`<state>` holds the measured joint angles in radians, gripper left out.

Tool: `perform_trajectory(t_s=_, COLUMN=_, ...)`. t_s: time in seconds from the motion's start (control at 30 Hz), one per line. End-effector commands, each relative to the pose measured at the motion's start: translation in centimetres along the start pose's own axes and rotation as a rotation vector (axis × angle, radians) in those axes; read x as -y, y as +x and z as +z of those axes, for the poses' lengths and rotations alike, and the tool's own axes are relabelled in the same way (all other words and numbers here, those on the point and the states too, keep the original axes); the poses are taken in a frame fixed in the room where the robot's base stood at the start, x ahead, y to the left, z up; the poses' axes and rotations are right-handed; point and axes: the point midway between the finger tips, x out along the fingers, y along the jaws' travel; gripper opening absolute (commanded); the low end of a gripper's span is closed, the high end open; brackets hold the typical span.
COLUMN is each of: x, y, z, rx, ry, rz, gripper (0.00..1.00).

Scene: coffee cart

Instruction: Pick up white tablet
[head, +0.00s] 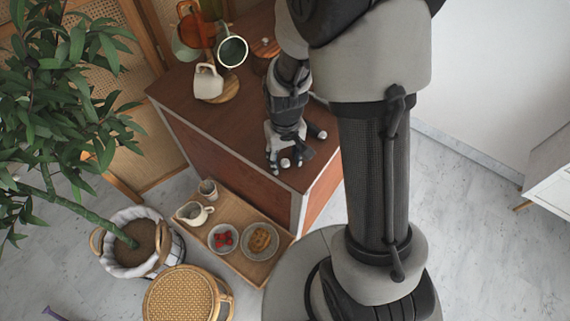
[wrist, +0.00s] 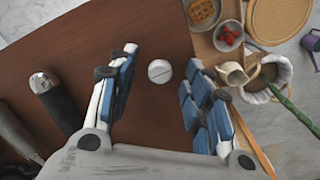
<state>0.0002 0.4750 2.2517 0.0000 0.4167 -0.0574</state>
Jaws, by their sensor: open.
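The white tablet (wrist: 159,71) is a small round disc with a line scored across its face. It lies on the brown cart top near an edge. In the wrist view it sits between the fingertips of my gripper (wrist: 163,60), with a clear gap on both sides and no finger touching it. In the head view a small white spot, the tablet (head: 285,163), shows by the fingers of my gripper (head: 289,159), which points down at the near corner of the cart top. My gripper is open and empty. Its height above the surface is hard to judge.
A dark rounded object with a pale end (wrist: 55,100) lies left of my gripper. A wooden tray (head: 231,262) with dishes is below the edge, near a basket planter (head: 138,243).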

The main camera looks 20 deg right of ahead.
Motion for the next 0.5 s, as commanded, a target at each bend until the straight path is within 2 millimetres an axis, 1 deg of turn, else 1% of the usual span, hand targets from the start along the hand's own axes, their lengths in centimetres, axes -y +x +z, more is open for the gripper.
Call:
perform_trajectory(t_s=0.03, x=0.00, y=0.33, z=-0.02, rx=-0.001, ry=0.000, rz=0.000, gripper=0.45)
perform_trajectory(t_s=0.2, x=0.00, y=0.18, z=-0.06, rx=-0.002, ry=0.000, rz=0.000, gripper=0.45)
perform_trajectory(t_s=0.5, x=0.00, y=0.16, z=-0.05, rx=-0.002, ry=0.000, rz=0.000, gripper=0.26)
